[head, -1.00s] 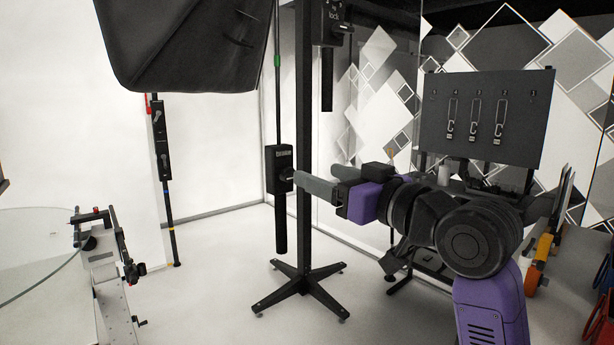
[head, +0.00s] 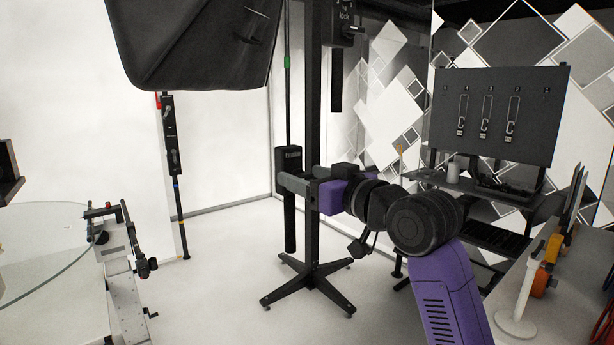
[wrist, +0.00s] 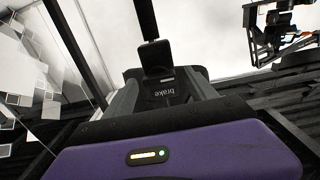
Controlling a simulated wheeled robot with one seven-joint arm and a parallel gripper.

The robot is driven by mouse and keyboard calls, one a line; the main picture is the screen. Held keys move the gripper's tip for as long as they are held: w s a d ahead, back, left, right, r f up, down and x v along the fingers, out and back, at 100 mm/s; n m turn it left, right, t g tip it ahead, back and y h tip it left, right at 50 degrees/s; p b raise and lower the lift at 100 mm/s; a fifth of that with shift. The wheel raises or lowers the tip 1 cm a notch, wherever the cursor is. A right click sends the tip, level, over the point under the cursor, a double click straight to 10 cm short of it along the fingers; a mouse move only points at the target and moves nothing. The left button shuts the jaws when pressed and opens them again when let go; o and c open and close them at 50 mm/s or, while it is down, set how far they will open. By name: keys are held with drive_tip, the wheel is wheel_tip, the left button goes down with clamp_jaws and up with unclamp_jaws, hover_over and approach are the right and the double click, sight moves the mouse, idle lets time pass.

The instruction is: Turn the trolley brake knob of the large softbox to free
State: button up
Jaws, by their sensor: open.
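The large softbox (head: 190,45) hangs at the upper left of the head view on a dark stand. A black brake box (head: 288,158) sits on its thin vertical pole, with a handle hanging below. My gripper (head: 285,179) is at this box, its grey fingers level and reaching left across the box's lower part. In the wrist view the box (wrist: 167,90), labelled "brake", lies between the two open fingers (wrist: 165,97).
The stand column (head: 314,120) rises right beside my gripper, with a cross foot on the floor. A second box marked "lock" (head: 342,30) is above. A glass turntable (head: 45,245) is at left, a hook board (head: 500,115) at right. The floor at left centre is clear.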

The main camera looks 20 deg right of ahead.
drive_tip(key=shift+c, duration=0.3)
drive_tip(key=c, duration=1.3)
drive_tip(key=shift+f+n+b, duration=0.1)
drive_tip(key=shift+n+b, duration=0.2)
drive_tip(key=shift+n, duration=0.1)
drive_tip(key=n+b, duration=0.2)
drive_tip(key=shift+a+f+n, duration=0.1)
drive_tip(key=shift+n, duration=0.3)
drive_tip(key=shift+s+a+f+n+b, duration=0.1)
drive_tip(key=shift+n+b, duration=1.9)
drive_tip(key=shift+n, duration=1.6)
drive_tip(key=shift+a+f+n+b, duration=0.1)
drive_tip(key=shift+n+b, duration=1.85)
drive_tip(key=shift+n, duration=1.65)
